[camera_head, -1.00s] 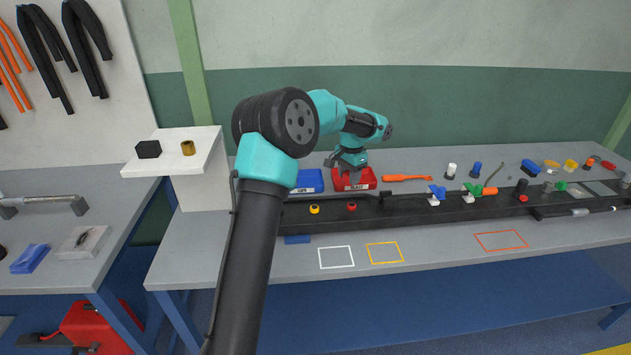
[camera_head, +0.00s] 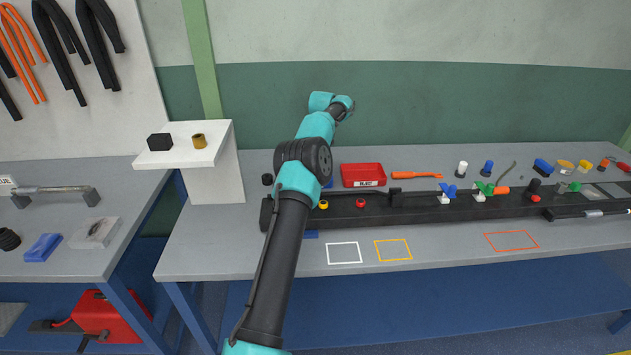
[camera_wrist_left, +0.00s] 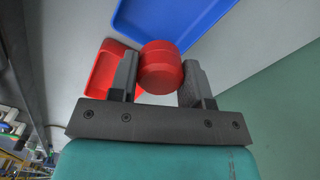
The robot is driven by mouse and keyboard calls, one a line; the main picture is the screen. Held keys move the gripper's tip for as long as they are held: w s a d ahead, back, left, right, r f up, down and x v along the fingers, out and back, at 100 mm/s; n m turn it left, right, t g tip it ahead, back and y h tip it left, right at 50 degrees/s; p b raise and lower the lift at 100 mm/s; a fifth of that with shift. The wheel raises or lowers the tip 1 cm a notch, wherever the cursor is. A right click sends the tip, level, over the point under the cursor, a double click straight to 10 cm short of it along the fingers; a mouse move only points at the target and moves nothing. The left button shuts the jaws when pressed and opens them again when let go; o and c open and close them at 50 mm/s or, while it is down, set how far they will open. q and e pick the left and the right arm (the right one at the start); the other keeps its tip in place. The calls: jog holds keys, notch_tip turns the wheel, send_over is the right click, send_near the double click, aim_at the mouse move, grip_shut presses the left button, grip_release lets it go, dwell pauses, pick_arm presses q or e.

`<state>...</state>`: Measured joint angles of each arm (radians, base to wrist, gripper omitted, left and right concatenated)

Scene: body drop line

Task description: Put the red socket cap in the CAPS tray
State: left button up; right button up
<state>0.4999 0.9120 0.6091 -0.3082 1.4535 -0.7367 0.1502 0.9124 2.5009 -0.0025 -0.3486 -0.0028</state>
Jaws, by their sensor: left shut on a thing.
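The red socket cap (camera_wrist_left: 160,62) shows in the left wrist view, a round red piece between the two dark fingers. My left gripper (camera_wrist_left: 160,74) is shut on it. In that view the blue tray (camera_wrist_left: 195,18) lies beyond the cap, and the cap appears apart from it. In the head view my left arm hides the gripper, the cap and most of the blue tray (camera_head: 328,184); no label reading CAPS can be read. The red tray (camera_head: 362,175) stands to the right with a white label; part of it shows in the left wrist view (camera_wrist_left: 102,72). My right gripper is out of view.
A black rail (camera_head: 400,206) with small yellow and red knobs runs along the bench. An orange screwdriver (camera_head: 416,175) lies behind it, with several loose parts at the right. A white stand (camera_head: 205,160) is at the left. The bench front has free room around taped outlines.

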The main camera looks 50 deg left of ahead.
pick_arm(q)
jog(key=shift+a, duration=0.1)
jog(key=shift+f, duration=3.15)
jog(key=shift+f, duration=1.9)
jog(key=shift+f, duration=0.1)
jog(key=o, duration=1.3)
notch_tip(320, 180, up, 12)
jog(key=shift+r, duration=0.15)
